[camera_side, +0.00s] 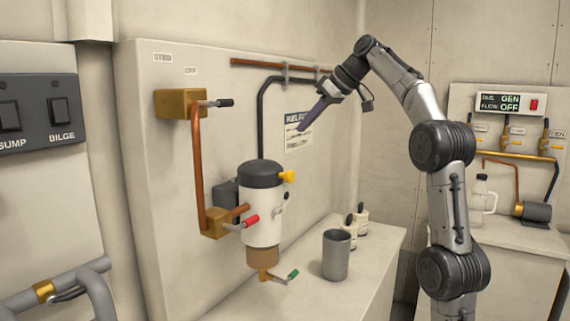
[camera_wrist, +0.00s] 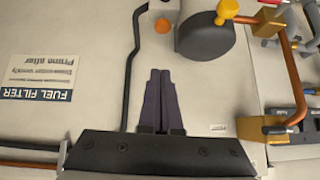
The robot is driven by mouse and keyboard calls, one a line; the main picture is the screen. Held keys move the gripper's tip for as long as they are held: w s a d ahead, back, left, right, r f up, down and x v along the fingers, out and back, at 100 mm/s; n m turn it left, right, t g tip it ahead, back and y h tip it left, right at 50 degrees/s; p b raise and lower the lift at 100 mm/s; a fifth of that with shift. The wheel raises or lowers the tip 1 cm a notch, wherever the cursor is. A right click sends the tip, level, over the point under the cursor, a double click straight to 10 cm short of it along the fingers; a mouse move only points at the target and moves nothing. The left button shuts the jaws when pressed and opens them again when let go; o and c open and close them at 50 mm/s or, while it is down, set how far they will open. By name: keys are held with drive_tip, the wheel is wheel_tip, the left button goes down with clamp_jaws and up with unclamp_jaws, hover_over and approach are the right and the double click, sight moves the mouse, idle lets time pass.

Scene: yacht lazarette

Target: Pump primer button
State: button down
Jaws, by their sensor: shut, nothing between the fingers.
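The yellow primer button (camera_side: 288,177) sticks out from the right side of the black head (camera_side: 260,173) of the white filter. In the wrist view the fingertips (camera_wrist: 160,72) lie side by side, empty, pointing toward the disc.
A black hose (camera_side: 262,115) runs along the wall panel and down to the filter. A red-handled valve (camera_side: 249,221) and a green-handled valve (camera_side: 291,274) sit lower down. A grey cup (camera_side: 336,255) stands on the bench. The air between fingers and button looks clear.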

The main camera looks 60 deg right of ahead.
drive_tip(key=x, duration=0.9)
drive_tip(key=shift+w+a+f, duration=0.1)
drive_tip(key=shift+w+f, duration=0.05)
drive_tip(key=shift+f, duration=0.15)
drive_tip(key=f, duration=0.2)
drive_tip(key=shift+s+f, duration=0.2)
drive_tip(key=shift+f, duration=0.65)
drive_tip(key=shift+f, duration=1.05)
wheel_tip(320, 180, up, 5)
drive_tip(key=shift+w+f, duration=0.1)
drive_tip(key=shift+f, duration=0.05)
drive_tip(key=v, duration=0.9)
drive_tip(key=shift+s+r, duration=0.25)
drive_tip(key=shift+s, duration=0.1)
